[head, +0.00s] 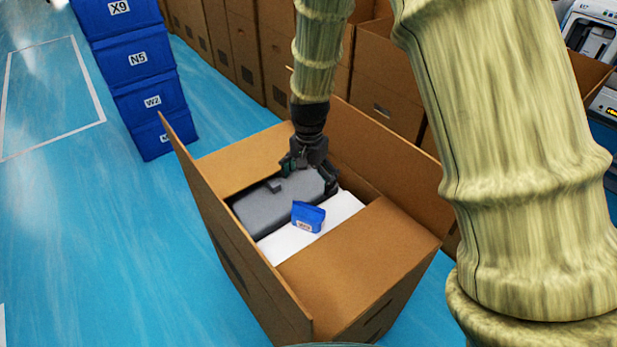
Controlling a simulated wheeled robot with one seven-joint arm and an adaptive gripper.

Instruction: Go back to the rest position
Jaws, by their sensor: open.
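My gripper (312,181) hangs at the end of my arm over the open cardboard box (355,256). It points down with its dark fingers spread apart, and nothing shows between them. Below it inside the box lie a grey case-like item (270,208) and a white flat item (343,207). A small blue packet with a label (308,215) rests on the white item, to the lower left of the right finger. I cannot tell whether the fingers touch anything in the box.
The box flaps stand open around my gripper. Stacked blue bins (140,62) stand at the upper left. A row of cardboard boxes (245,45) stands behind. Machines (593,40) show at the upper right. The blue floor (90,230) at left is clear.

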